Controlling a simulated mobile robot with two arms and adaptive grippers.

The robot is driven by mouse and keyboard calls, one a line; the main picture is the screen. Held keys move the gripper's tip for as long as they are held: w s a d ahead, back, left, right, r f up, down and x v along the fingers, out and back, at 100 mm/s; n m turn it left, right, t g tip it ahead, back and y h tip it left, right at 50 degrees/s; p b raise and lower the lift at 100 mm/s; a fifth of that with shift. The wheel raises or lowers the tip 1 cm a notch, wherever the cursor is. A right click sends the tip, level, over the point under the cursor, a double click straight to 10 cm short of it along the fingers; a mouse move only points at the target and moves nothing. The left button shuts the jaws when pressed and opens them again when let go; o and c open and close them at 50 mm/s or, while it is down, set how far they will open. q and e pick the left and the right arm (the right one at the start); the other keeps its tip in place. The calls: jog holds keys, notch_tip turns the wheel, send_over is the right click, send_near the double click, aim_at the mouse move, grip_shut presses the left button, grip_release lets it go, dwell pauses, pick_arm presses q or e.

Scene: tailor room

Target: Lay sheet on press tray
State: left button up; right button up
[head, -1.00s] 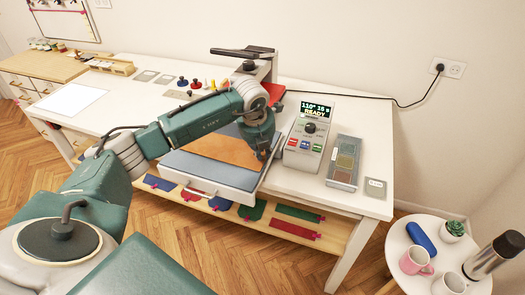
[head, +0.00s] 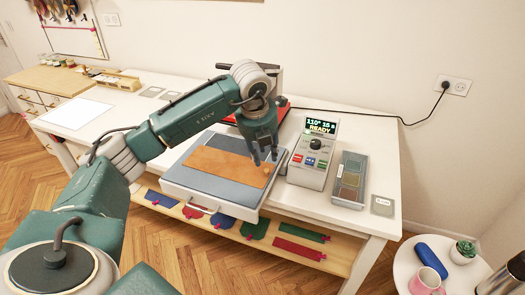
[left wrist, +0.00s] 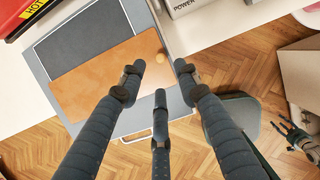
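The tan leather-like sheet (head: 222,163) lies flat on the grey-blue pad of the pulled-out press tray (head: 180,178). In the left wrist view the sheet (left wrist: 105,75) covers the pad's front part, and the bare pad of the tray (left wrist: 85,30) shows behind it.
The control box (head: 312,160) reads 110° 16 s READY and stands right of the tray, close to my left gripper. The red hot press part (left wrist: 20,12) is behind the tray. A swatch board (head: 349,180) and round side table (head: 404,258) are farther right. A white sheet (head: 77,112) lies left.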

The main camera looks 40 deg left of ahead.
pick_arm(q)
jog(key=shift+b+v, duration=0.45)
jog(key=shift+v, duration=1.7)
jog(key=shift+d, duration=0.1)
